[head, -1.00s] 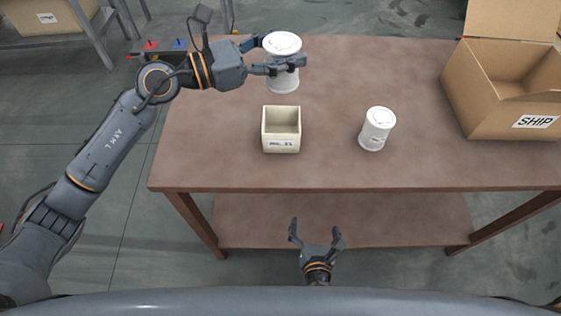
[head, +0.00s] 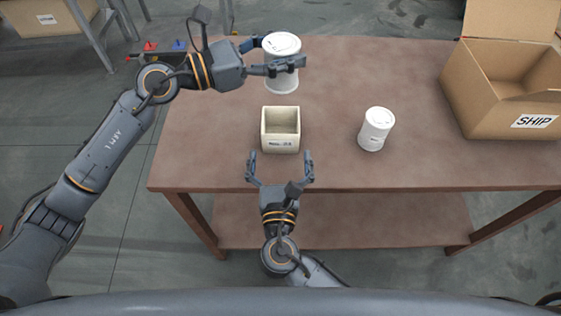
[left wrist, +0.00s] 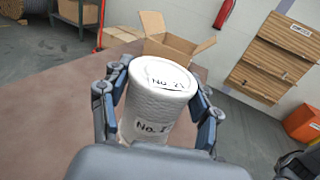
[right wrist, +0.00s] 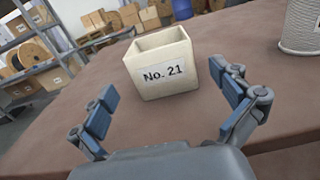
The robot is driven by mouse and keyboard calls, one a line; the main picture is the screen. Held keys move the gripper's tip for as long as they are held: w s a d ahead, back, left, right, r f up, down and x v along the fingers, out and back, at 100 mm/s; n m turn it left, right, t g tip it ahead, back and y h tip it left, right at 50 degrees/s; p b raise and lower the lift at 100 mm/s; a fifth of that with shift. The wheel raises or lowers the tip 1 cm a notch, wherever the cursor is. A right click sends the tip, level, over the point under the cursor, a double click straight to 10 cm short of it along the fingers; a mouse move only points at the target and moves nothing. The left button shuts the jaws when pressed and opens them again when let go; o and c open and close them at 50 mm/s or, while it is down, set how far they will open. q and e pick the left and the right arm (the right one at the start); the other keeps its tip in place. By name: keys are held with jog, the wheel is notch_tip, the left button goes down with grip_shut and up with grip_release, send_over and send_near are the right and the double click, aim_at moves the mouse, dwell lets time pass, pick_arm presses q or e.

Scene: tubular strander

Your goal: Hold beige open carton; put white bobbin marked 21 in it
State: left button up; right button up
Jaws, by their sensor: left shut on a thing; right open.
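The white bobbin marked No. 21 (left wrist: 157,98) is upright between the fingers of my left gripper (head: 272,58), which is shut on it at the back left of the table; it also shows in the head view (head: 282,80). The beige open carton (head: 281,144) stands on the table in front of it, open side up and empty as far as I can see. Its label reads No. 21 in the right wrist view (right wrist: 162,84). My right gripper (head: 280,160) is open and empty at the table's front edge, just short of the carton, its fingers spread to either side.
A second white bobbin (head: 376,129) stands upright on the brown table (head: 320,172), right of the carton. A large cardboard box marked SHIP (head: 500,108) stands open at the right. The table between the carton and that bobbin is clear.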

aim_at(281, 114)
pick_arm(q)
jog(key=shift+w, duration=0.1)
pick_arm(e)
jog(key=w, duration=1)
jog(key=shift+s, duration=0.1)
jog(key=c, duration=1)
pick_arm(q)
jog(key=shift+f, duration=4.9)
pick_arm(e)
jog(key=shift+f, duration=0.1)
pick_arm(q)
jog(key=shift+w, duration=0.2)
